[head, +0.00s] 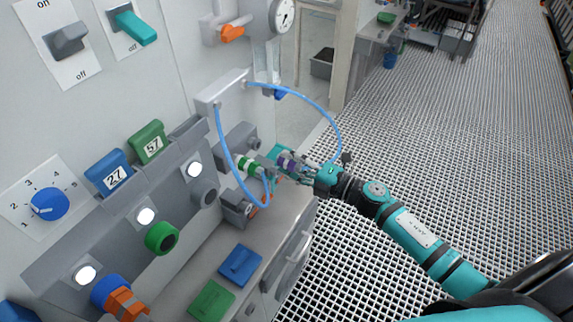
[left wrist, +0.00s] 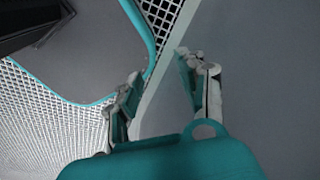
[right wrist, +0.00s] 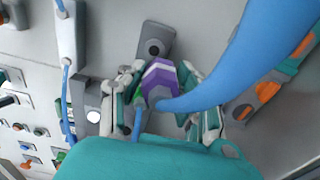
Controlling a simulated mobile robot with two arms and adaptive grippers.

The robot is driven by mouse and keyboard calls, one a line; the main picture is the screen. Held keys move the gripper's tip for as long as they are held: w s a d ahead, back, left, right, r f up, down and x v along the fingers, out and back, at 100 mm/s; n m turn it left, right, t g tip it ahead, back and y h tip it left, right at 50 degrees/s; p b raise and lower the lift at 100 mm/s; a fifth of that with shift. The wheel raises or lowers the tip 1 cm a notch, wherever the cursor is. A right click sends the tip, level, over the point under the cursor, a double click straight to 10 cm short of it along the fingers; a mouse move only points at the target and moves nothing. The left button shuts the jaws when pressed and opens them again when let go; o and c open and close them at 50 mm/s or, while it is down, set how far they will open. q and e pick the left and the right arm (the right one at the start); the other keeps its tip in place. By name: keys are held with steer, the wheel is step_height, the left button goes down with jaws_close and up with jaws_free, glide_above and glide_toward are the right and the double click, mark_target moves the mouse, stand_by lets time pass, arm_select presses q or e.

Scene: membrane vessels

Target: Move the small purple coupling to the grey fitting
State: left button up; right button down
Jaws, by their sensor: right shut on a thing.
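The small purple coupling (head: 287,162), with white bands, is in my right gripper (head: 292,168). In the right wrist view, the fingers (right wrist: 168,90) are shut on either side of the purple coupling (right wrist: 160,80). A grey fitting (head: 236,144) with a round nozzle is on the panel, left of the coupling and apart from it in the head view. In the right wrist view, a grey block with a dark round opening (right wrist: 155,42) lies just beyond the coupling. My left gripper (left wrist: 158,88) shows only in the left wrist view, with its fingers apart and nothing between them.
A green-and-white coupling (head: 250,167) is beside the purple one. A blue hose (head: 328,118) loops nearby and crosses close to the camera in the right wrist view (right wrist: 235,70). Another grey block (head: 237,206) is lower on the panel. Open grating floor (head: 430,150) lies to the right.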

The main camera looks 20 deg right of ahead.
mark_target(258, 145)
steer(key=shift+s+r, duration=0.1)
steer(key=shift+r, duration=0.6)
steer(key=shift+d+f, duration=0.15)
arm_select(q)
steer(key=shift+w+d+r, duration=0.1)
steer(key=shift+d+r, duration=0.1)
steer(key=shift+r, duration=0.5)
arm_select(e)
steer(key=shift+x, duration=2.95)
arm_select(q)
steer(key=shift+d+r+p, duration=0.1)
steer(key=shift+r+p, duration=0.1)
steer(key=shift+p, duration=0.2)
arm_select(e)
steer(key=shift+w+a, duration=0.35)
steer(key=shift+w, duration=0.1)
steer(key=c, duration=0.8)
jaws_free()
steer(key=shift+c, duration=0.2)
